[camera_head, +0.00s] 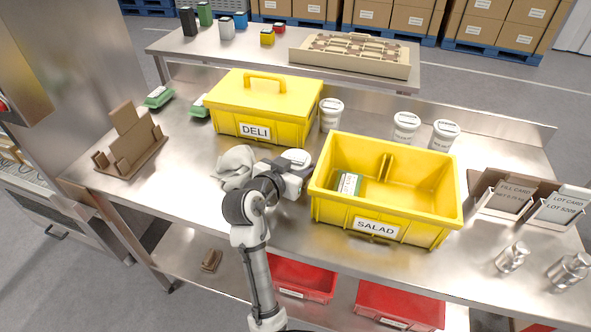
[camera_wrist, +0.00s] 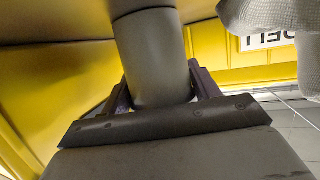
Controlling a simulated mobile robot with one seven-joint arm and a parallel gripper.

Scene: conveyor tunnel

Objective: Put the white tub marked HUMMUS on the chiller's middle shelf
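My gripper (camera_head: 297,172) is over the steel table, between the yellow DELI crate and the yellow SALAD crate. It is shut on a lidded tub (camera_wrist: 155,60), which looks grey in shadow in the wrist view. Its white lid (camera_head: 296,157) shows in the head view; no wording on it is legible. Three other white lidded tubs stand at the table's back: one (camera_head: 331,114) beside the DELI crate, two (camera_head: 405,127) (camera_head: 444,135) behind the SALAD crate. Their labels are too small to read. The chiller's middle shelf is not clearly identifiable.
The DELI crate (camera_head: 228,103) is closed; the open SALAD crate (camera_head: 330,205) holds a green-and-white pack. A pale cloth-like item (camera_head: 235,163) lies left of my gripper. A brown rack (camera_head: 130,142), card holders (camera_head: 510,196) and metal weights (camera_head: 512,257) flank them. A steel cabinet (camera_head: 75,60) stands left.

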